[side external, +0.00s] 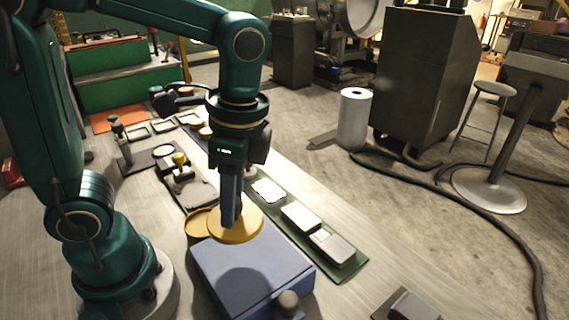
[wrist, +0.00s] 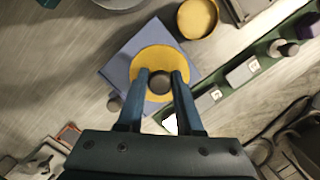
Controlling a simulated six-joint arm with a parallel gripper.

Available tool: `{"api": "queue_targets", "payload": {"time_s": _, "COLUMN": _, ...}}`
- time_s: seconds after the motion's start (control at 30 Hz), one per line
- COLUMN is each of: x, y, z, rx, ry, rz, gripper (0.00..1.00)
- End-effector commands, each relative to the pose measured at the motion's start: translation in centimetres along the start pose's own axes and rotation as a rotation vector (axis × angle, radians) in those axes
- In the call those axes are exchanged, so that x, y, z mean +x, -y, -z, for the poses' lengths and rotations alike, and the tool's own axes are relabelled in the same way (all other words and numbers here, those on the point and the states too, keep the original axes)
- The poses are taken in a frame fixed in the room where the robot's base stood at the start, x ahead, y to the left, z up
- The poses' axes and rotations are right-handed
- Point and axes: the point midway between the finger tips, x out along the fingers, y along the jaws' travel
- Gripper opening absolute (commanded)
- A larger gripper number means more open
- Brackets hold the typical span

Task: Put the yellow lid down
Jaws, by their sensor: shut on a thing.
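The yellow lid (side external: 236,228) is a round disc with a dark knob (wrist: 159,83) at its middle. My gripper (wrist: 160,77) is shut on this knob, one finger on each side; the side view shows my gripper (side external: 231,218) pointing down at the lid. The lid (wrist: 157,57) is level and lies over the blue box (wrist: 121,66) in the wrist view. The blue box (side external: 243,272) has a dark shadow on its top, apart from the lid, so the lid looks held above it. A round yellow container (wrist: 197,18) stands beside the box, partly hidden behind the lid in the side view.
A green strip (side external: 345,273) with several pale blocks runs along the right of the box. A dark tray with a yellow-knobbed tool (side external: 179,160) is behind.

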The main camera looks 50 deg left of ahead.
Motion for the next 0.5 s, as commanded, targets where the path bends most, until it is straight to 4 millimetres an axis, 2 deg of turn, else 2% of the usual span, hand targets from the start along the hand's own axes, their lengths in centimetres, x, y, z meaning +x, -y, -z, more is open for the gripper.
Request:
{"api": "queue_targets", "payload": {"time_s": 0.1, "x": 0.8, "y": -1.0, "z": 1.4, "rx": 0.006, "ry": 0.003, "rz": -0.001, "gripper": 0.00}}
{"api": "queue_targets", "payload": {"time_s": 0.27, "x": 1.3, "y": -1.5, "z": 2.1, "rx": 0.000, "ry": 0.002, "rz": 0.000, "gripper": 0.00}}
{"api": "queue_targets", "payload": {"time_s": 0.5, "x": 4.3, "y": -1.5, "z": 2.5, "rx": -0.002, "ry": 0.005, "rz": -0.002, "gripper": 0.00}}
